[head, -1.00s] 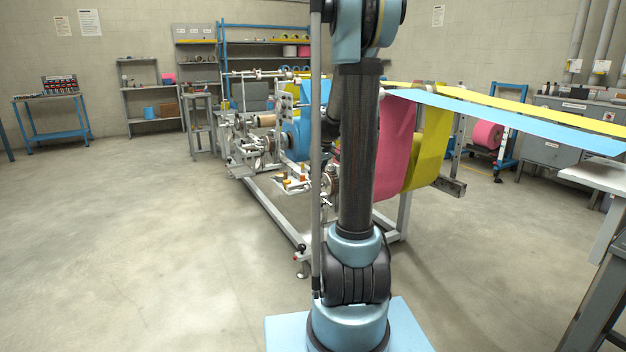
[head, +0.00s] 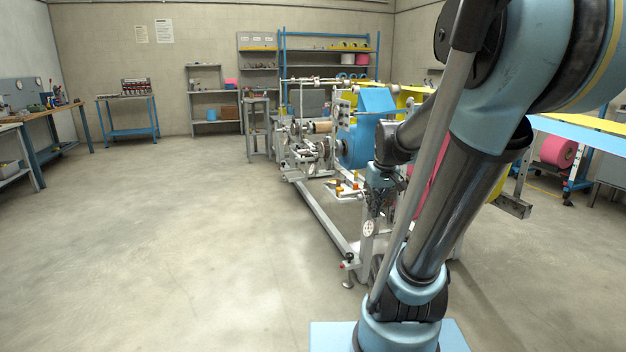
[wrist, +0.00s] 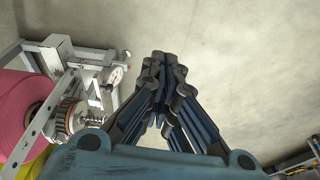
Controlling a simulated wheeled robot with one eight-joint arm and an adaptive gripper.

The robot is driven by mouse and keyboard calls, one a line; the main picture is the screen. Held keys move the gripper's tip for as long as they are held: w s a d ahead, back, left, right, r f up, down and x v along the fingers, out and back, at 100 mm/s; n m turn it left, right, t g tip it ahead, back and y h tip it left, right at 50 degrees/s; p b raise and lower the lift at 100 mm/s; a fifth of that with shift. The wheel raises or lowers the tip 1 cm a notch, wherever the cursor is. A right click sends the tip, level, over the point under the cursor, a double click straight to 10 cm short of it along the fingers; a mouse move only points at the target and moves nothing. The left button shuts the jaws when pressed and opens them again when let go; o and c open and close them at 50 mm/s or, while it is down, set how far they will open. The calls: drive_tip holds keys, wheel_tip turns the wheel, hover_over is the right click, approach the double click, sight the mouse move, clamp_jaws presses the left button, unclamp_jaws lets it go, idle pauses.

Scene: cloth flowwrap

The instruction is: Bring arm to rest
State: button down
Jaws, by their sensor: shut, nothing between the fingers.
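My gripper (wrist: 163,78) is in the middle of the wrist view, its dark fingers closed together with nothing between them. Bare concrete floor lies beyond the fingertips. In the head view my gripper (head: 380,198) hangs below my wrist, in front of the frame of the wrapping machine (head: 318,213). My arm leans to the right, and its upper part covers the right of the picture. In the wrist view the machine's frame and dial (wrist: 115,76) are left of the fingers, apart from them.
A pink roll (wrist: 24,105) is at the left of the wrist view. In the head view a blue web (head: 362,145) hangs on the machine. A workbench (head: 45,125) and a blue-framed table (head: 128,118) stand at the left. The floor (head: 170,240) left of the machine is clear.

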drive_tip(key=s+f+m, duration=0.1)
drive_tip(key=s+f, duration=0.2)
drive_tip(key=s, duration=0.4)
drive_tip(key=s+f+m, duration=0.1)
drive_tip(key=s+f, duration=0.3)
drive_tip(key=s, duration=0.4)
drive_tip(key=shift+s+f+h, duration=0.15)
drive_tip(key=shift+s+h, duration=0.15)
drive_tip(key=shift+h, duration=0.1)
